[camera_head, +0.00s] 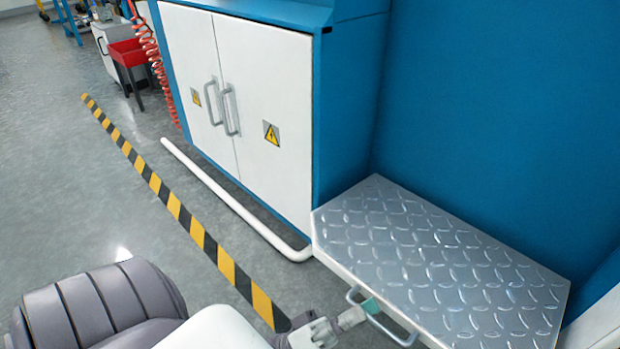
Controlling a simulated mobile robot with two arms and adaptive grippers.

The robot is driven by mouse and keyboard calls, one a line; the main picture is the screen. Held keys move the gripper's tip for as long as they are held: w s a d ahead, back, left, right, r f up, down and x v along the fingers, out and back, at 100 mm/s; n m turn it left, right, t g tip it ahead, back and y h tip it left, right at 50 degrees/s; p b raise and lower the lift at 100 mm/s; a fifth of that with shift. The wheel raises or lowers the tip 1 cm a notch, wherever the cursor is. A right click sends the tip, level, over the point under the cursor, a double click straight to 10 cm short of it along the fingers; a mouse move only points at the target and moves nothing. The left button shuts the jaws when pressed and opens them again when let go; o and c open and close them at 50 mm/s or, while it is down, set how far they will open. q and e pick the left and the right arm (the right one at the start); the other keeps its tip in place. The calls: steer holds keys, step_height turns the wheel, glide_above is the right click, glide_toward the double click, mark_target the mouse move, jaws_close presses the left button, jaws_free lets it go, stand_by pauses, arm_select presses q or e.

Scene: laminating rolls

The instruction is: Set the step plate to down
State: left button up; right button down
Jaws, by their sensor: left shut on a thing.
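The step plate (440,255) is a silver diamond-tread panel at the lower right. It lies about level, sticking out from the blue machine body. A grey bar handle (400,333) is on its front edge. My left gripper (366,308) is at the left part of this handle, with its teal fingertips closed around the bar. The fingers are small in view and partly covered by the handle. My right gripper is not in view.
White cabinet doors (265,110) with grey handles stand left of the plate on the blue machine (480,100). A white pipe (235,205) runs low along the floor before them. Yellow-black floor tape (180,212) crosses the open grey floor. A red bin (128,52) stands far back.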

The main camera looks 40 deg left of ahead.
arm_select(q)
steer(key=w+f+b+v, duration=0.1)
steer(key=b+v, duration=0.1)
steer(key=v, duration=1)
steer(key=shift+f+b, duration=0.4)
stand_by(0.4)
steer(key=shift+a, duration=0.15)
stand_by(0.5)
